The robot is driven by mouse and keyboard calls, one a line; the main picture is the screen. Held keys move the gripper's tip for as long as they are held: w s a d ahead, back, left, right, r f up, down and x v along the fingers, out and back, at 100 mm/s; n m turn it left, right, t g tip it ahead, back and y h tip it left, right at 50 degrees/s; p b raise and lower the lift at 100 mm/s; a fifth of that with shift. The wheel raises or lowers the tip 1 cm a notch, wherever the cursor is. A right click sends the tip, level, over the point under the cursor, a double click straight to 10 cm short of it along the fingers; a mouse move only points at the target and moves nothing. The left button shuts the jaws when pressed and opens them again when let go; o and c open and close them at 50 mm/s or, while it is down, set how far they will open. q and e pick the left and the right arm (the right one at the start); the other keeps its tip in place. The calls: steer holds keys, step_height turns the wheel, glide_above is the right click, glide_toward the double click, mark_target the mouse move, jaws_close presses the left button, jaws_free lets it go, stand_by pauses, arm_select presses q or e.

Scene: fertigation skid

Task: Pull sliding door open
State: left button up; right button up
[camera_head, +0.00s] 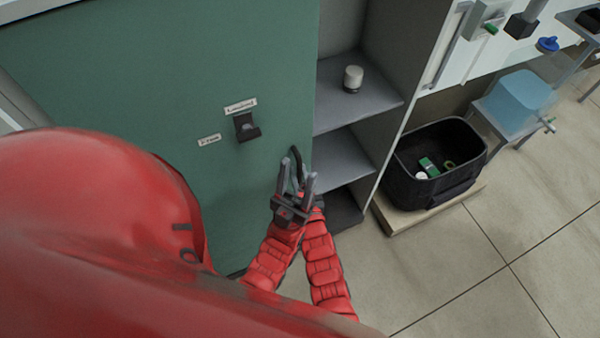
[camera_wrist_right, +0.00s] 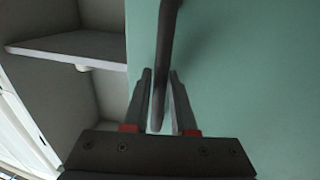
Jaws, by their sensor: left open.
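The green sliding door (camera_head: 160,90) covers the left part of the cabinet in the head view, and open shelves show beside its right edge. Its dark bar handle (camera_wrist_right: 167,50) is near that edge; its curved top also shows in the head view (camera_head: 296,154). My right gripper (camera_head: 298,167) is at the handle. In the right wrist view its two fingers (camera_wrist_right: 160,75) stand on either side of the bar, with slim gaps, and they look spread rather than clamped. My left gripper is not in view.
A white-lidded jar (camera_head: 353,78) stands on a grey shelf (camera_head: 365,100). A black bin (camera_head: 438,185) with small items sits on a low board right of the cabinet. A blue container (camera_head: 520,98) stands farther right. The tiled floor in front is clear.

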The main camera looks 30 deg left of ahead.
steer(key=o, duration=0.3)
steer(key=shift+s+d+p, duration=0.2)
steer(key=shift+s+p, duration=0.05)
steer(key=shift+p, duration=0.05)
steer(key=p+v, duration=0.4)
steer(key=v, duration=1.2)
steer(key=shift+s+d+p, duration=0.25)
steer(key=shift+p, duration=0.15)
